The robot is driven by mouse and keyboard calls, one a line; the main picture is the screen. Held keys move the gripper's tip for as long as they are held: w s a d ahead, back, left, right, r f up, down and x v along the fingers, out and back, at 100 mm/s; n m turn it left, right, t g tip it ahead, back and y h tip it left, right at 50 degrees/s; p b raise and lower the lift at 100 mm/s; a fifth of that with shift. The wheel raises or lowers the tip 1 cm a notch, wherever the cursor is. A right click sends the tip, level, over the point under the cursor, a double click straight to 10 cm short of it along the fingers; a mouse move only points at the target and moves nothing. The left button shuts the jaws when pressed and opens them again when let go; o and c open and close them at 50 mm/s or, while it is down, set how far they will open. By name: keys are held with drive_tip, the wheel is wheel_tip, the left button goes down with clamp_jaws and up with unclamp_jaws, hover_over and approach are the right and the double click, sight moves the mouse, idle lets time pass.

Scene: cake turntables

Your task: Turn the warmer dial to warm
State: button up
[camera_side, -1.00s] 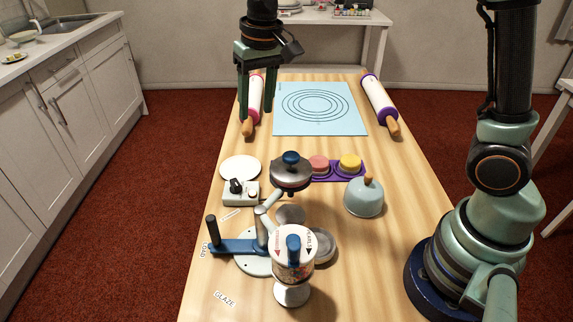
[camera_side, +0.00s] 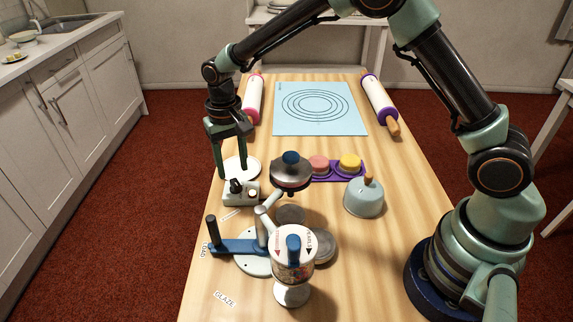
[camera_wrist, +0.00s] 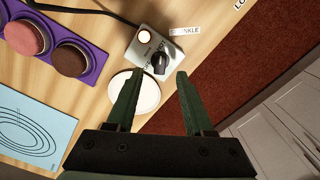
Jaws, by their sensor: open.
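The warmer is a small pale box (camera_side: 246,197) with a black dial (camera_side: 236,186) on its top, at the left side of the table. A round white plate (camera_side: 252,165) lies just behind it. My gripper (camera_side: 233,177) is open and empty, pointing down above the plate, close behind the dial. In the wrist view my gripper's fingertips (camera_wrist: 157,74) stand on either side of the plate.
A turntable with a blue arm (camera_side: 238,246) stands in front of the warmer. A raised lidded pan (camera_side: 291,174) is to its right, with a purple tray (camera_side: 325,178) and a pale dome (camera_side: 363,199) beyond. A blue mat (camera_side: 350,126) and rolling pins lie at the back.

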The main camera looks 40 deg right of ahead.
sight(235, 182)
drive_tip(key=shift+f, duration=2.15)
clamp_jaws()
drive_tip(key=shift+n, duration=0.3)
drive_tip(key=n, duration=0.5)
drive_tip(key=shift+r+n, duration=0.1)
drive_tip(key=shift+n, duration=0.2)
drive_tip(key=n, duration=0.5)
drive_tip(key=shift+n, duration=0.4)
